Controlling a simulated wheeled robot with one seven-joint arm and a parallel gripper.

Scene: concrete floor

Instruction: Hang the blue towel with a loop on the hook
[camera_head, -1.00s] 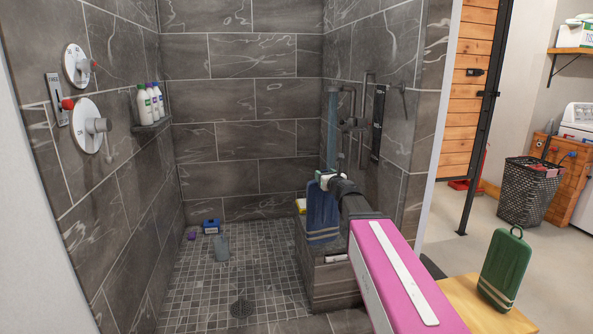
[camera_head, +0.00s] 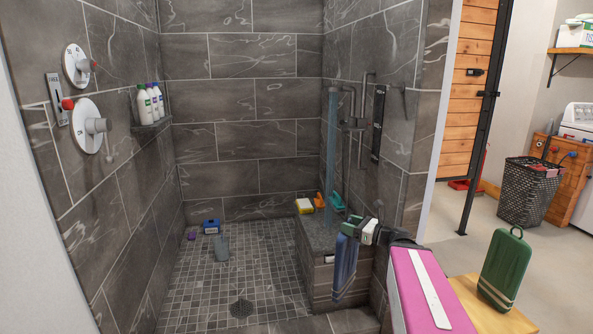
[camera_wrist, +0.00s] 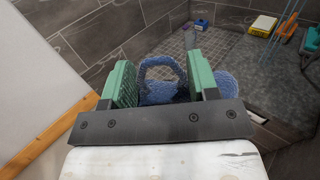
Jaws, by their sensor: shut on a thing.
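The blue towel (camera_head: 344,268) hangs down from my gripper (camera_head: 350,226) in front of the shower bench. My gripper is shut on its top, and the towel now shows nearly edge-on. In the wrist view the blue loop (camera_wrist: 160,65) stands up between the two green fingers of my gripper (camera_wrist: 162,80). A small dark hook-like fitting (camera_head: 404,92) is on the right shower wall, well above and beyond my gripper. The towel is apart from it.
The tiled shower floor (camera_head: 265,280) is mostly clear.

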